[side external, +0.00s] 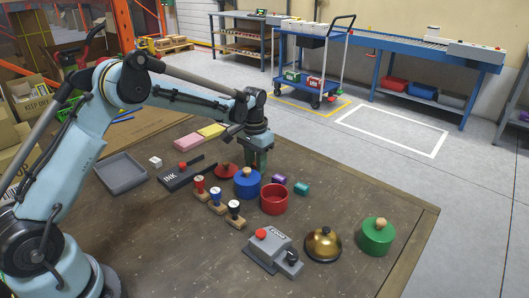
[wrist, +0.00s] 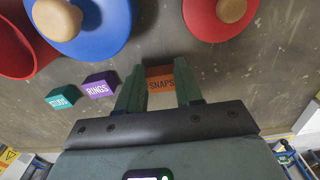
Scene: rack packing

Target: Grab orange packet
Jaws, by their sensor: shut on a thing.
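The orange packet (wrist: 161,84), lettered SNAPS, sits between the two green fingers of my gripper (wrist: 160,72) in the wrist view. The fingers touch it on both sides, and my gripper is shut on it. In the side external view my gripper (side external: 257,167) points down at the table behind the blue pot. The orange packet cannot be made out there, hidden by the fingers.
A grey tray (side external: 125,187) is at the left.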

